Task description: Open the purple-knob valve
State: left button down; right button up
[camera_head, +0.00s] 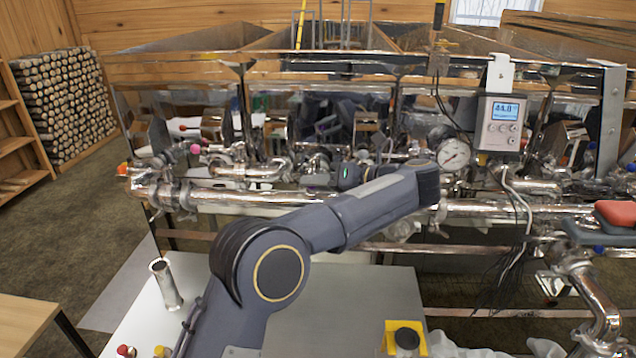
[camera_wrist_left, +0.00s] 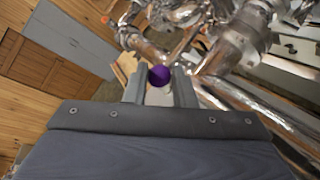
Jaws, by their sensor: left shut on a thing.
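The purple knob (camera_wrist_left: 159,76) shows in the left wrist view as a round purple ball between the fingertips of my left gripper (camera_wrist_left: 161,84). The fingers are shut on it, one on each side. The valve body under the knob is mostly hidden by the knob and fingers. In the head view my left arm reaches across to the shiny pipework, and I cannot make out the purple knob there. My right gripper is in neither view.
The steel evaporator pipes (camera_head: 250,196) run across the front, with a pressure gauge (camera_head: 454,154) and a digital display box (camera_head: 501,124) nearby. Pink-knob (camera_head: 195,149) and orange-knob (camera_head: 122,168) valves sit at the left. A steel cylinder (camera_head: 166,284) stands on the white table.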

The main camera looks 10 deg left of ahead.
pick_arm(q)
jog(key=shift+a+r, duration=0.1)
jog(key=shift+r, duration=0.15)
jog(key=c, duration=1.6)
grip_release()
jog(key=o, duration=0.4)
jog(key=shift+f, duration=0.15)
jog(key=shift+c, duration=0.2)
jog(key=v, duration=0.8)
jog(key=shift+b, duration=0.35)
jog(key=shift+w, duration=0.1)
